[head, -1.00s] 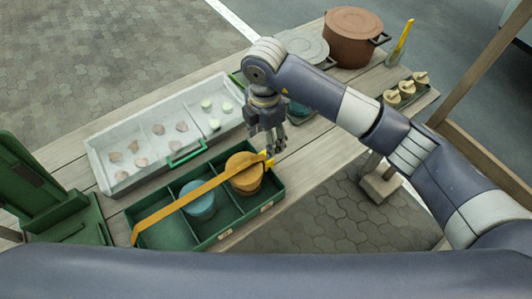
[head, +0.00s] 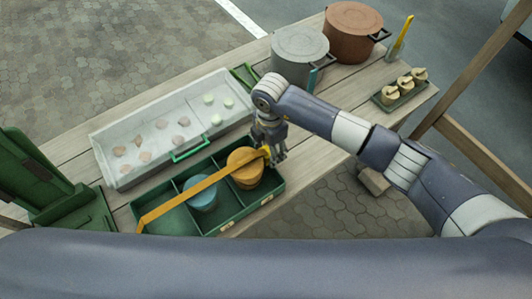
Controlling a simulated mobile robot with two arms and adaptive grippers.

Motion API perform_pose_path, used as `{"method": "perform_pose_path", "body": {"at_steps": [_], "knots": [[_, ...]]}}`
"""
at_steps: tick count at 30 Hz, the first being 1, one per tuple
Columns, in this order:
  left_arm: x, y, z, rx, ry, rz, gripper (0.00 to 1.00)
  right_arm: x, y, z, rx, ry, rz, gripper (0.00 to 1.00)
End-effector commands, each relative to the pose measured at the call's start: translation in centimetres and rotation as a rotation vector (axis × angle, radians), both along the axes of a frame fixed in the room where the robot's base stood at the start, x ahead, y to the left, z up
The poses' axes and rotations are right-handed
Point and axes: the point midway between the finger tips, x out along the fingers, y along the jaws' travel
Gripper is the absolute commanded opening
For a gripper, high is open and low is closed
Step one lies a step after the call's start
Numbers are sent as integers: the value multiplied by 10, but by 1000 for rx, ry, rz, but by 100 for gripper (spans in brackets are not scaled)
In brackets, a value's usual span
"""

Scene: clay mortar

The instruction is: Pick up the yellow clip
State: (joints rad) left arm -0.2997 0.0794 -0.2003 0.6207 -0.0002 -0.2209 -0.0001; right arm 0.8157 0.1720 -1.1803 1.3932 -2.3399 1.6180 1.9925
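The yellow clip (head: 267,150) sits at the right end of a yellow-orange strap (head: 190,188), on the right rim of the green divided box (head: 243,217). The strap runs slantwise across the top of the box. My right gripper (head: 278,158) points down right at the clip, close beside it, and hides part of it. Whether the fingers touch the clip, and how far apart they are, is too small to tell. My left gripper is out of view.
The box holds a blue round container (head: 203,195) and an orange one (head: 245,170). A white tray (head: 118,178) with several pieces lies behind it. Grey (head: 300,52) and brown (head: 352,35) pots and a small green tray (head: 405,97) stand farther back on the wooden table (head: 315,150).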

Motion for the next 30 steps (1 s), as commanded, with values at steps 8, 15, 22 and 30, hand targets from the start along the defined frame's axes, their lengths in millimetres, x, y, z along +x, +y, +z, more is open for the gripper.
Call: {"method": "perform_pose_path", "body": {"at_steps": [8, 15, 22, 30], "knots": [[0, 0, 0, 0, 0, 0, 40, 0, 0, 0, 0, 0, 0, 16], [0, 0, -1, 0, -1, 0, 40, 1, 0, 4, 2, -2, 0, 16], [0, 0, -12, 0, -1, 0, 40, 2, 0, 40, 3, -5, 1, 16], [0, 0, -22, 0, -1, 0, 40, 1, 0, 88, 2, -4, 0, 16]]}}
